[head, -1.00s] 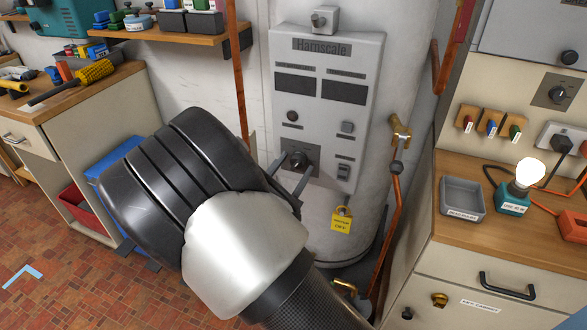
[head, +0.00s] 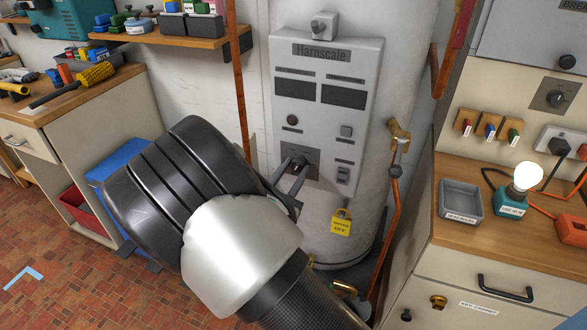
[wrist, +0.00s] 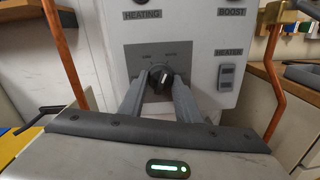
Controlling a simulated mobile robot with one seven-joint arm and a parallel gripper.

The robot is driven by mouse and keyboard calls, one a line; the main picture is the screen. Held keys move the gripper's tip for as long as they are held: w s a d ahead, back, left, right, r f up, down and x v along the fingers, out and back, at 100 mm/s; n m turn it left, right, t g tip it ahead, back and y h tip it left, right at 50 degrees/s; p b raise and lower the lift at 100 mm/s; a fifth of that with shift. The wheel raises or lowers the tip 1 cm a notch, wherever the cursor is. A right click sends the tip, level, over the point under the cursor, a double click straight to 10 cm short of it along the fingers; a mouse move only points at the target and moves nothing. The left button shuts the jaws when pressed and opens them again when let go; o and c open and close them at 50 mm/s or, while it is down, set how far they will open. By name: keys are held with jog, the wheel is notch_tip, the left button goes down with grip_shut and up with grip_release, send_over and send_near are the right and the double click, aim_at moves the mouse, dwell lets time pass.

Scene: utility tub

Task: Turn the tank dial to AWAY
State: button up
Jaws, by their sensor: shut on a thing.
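The tank dial (wrist: 161,74) is a dark round knob with a white mark, on a grey plate (wrist: 190,55) low on the tank's control panel. In the wrist view the mark tilts a little right of straight up. Small labels sit at the plate's upper left and upper right, too small to read surely. My gripper (wrist: 160,88) is shut on the dial, one finger on each side. In the head view my gripper (head: 293,169) reaches the panel from the lower left, and its fingers partly hide the dial (head: 299,160).
The grey Harnscale panel (head: 330,120) is on the white tank. A copper pipe (head: 391,220) runs down the right, another (head: 237,70) stands left.

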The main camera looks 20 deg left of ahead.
jog(key=n+p, duration=0.5)
jog(key=n, duration=0.2)
jog(key=shift+d+r+p, duration=0.1)
jog(key=shift+p, duration=0.25)
jog(key=n+p, duration=0.2)
jog(key=n, duration=0.1)
jog(key=n+p, duration=0.2)
jog(key=n, duration=0.1)
jog(key=shift+d+n+t+y, duration=0.1)
jog(key=shift+n+t+y, duration=0.2)
jog(key=shift+n+t, duration=0.1)
jog(key=n+p, duration=0.2)
jog(key=n, duration=0.3)
jog(key=shift+n+p, duration=0.35)
jog(key=shift+n, duration=0.05)
jog(key=shift+d+n+y+p, duration=0.1)
jog(key=shift+n+y+p, duration=0.4)
jog(key=shift+n, duration=1.6)
jog(key=o, duration=1.1)
jog(key=shift+c, duration=0.2)
